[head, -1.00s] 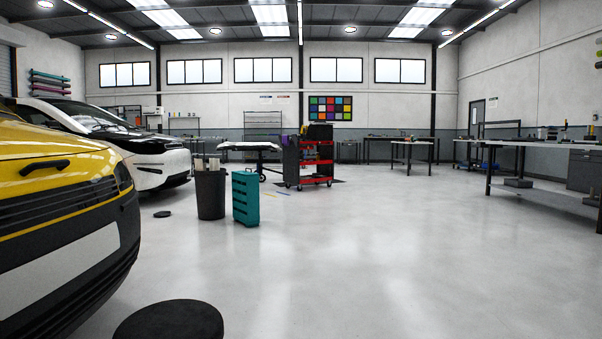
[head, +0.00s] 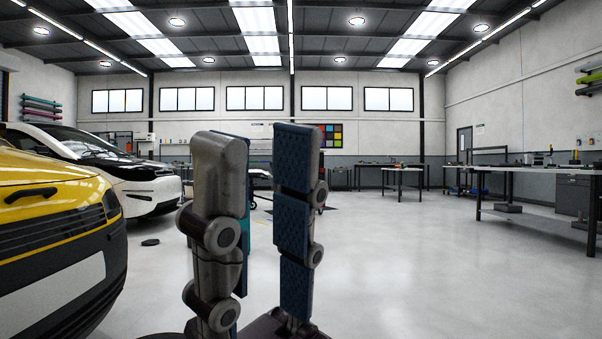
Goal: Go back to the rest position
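My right gripper (head: 262,140) stands upright close to the camera, a little left of the picture's middle. Its two grey jointed fingers with blue textured pads are spread apart, with the far room visible between them. I see nothing held in it. My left gripper is not in view. The fingers hide much of the middle of the room, including most of the tool cart area.
A yellow car (head: 55,235) stands close on the left, with a white and black car (head: 150,185) behind it. A long workbench (head: 540,171) stands at the right and a smaller table (head: 402,169) farther back. The floor (head: 430,270) to the right is clear.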

